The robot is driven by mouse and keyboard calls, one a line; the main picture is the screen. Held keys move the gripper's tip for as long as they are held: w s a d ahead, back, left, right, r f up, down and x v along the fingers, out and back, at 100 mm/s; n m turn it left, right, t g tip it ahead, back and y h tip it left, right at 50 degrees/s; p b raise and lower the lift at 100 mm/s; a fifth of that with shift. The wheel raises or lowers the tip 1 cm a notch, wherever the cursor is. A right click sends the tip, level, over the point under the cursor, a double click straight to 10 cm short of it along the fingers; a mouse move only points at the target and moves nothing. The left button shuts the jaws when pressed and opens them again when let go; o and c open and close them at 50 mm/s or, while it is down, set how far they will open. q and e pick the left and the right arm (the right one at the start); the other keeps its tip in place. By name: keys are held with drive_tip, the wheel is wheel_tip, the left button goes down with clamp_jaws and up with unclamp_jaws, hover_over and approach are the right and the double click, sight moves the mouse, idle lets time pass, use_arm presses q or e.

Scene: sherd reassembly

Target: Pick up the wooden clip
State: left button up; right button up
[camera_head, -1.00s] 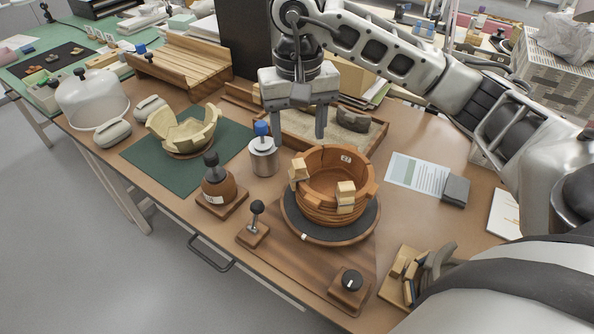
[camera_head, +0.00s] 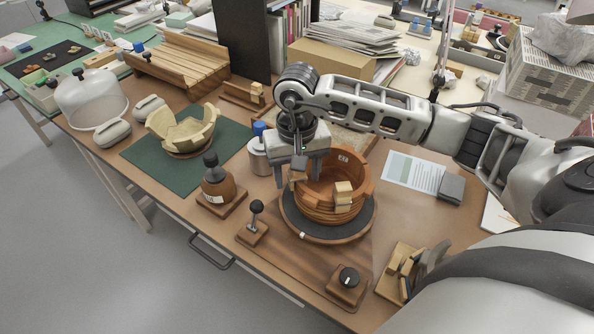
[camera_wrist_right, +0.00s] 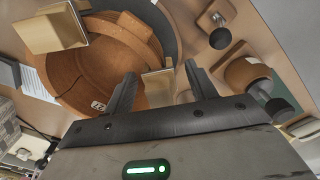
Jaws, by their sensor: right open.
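Two pale wooden clips sit on the rim of a brown, reassembled bowl (camera_head: 318,208). One clip (camera_head: 343,190) is on the near right rim and shows large in the right wrist view (camera_wrist_right: 52,32). The other clip (camera_head: 298,172) is on the left rim, partly hidden by my gripper in the head view. My right gripper (camera_head: 297,171) is open at this left clip. In the right wrist view its two fingers (camera_wrist_right: 160,74) stand on either side of the clip (camera_wrist_right: 158,88), with gaps visible. My left gripper is not in view.
The bowl stands on a dark round turntable (camera_head: 333,234). A wooden holder with more pieces (camera_head: 402,270) lies at the front right.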

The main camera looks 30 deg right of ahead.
drive_tip(key=c, duration=0.8)
drive_tip(key=shift+r, duration=0.15)
